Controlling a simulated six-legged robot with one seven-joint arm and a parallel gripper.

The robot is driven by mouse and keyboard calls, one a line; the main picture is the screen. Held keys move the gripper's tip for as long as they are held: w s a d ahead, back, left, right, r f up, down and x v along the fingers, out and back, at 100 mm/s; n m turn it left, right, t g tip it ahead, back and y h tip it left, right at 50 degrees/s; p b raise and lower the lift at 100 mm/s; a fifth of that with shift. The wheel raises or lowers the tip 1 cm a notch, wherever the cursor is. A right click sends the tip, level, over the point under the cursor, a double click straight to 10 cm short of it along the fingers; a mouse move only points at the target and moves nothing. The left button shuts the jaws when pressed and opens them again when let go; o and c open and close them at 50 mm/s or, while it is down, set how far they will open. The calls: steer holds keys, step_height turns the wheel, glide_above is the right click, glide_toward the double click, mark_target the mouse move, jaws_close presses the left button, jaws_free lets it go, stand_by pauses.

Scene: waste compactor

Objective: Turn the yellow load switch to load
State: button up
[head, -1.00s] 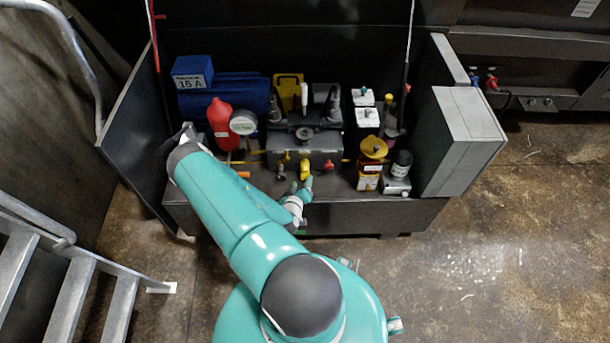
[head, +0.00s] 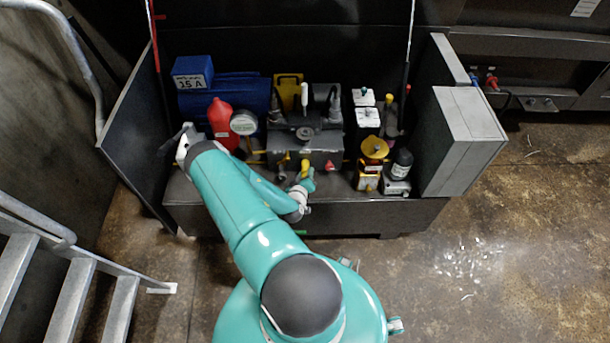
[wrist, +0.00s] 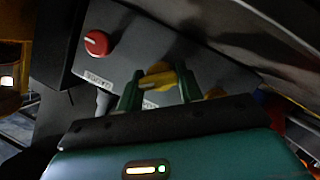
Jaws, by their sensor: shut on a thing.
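The yellow load switch (head: 304,165) sits on the front of the grey valve block (head: 318,145) in the open cabinet. In the wrist view its yellow handle (wrist: 156,80) lies between the two green fingers of my gripper (wrist: 159,75), which is shut on it. The handle runs across the gap between the fingers. In the head view my gripper (head: 307,182) is at the block's front and partly hides the switch. The switch's label is not readable, so I cannot tell its set position.
A red knob (wrist: 97,43) is on the same panel beside the switch. A red bottle (head: 220,122) and gauge (head: 243,123) stand left. A yellow-capped device (head: 373,150) stands right. Cabinet doors flank both sides; a metal stair (head: 75,290) is at lower left.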

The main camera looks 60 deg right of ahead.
steer(key=shift+m, duration=0.3)
steer(key=m+t+y, duration=0.1)
steer(key=m, duration=0.1)
steer(key=shift+s+m+t, duration=0.15)
steer(key=shift+m+t, duration=0.15)
steer(key=shift+m, duration=0.1)
steer(key=shift+m+t+y, duration=0.5)
steer(key=shift+m+t, duration=0.1)
steer(key=shift+m, duration=0.3)
steer(key=o, duration=1)
steer(key=v, duration=1.3)
steer(key=shift+s+a+r, duration=0.1)
steer(key=shift+s+a, duration=0.1)
steer(key=shift+a, duration=0.15)
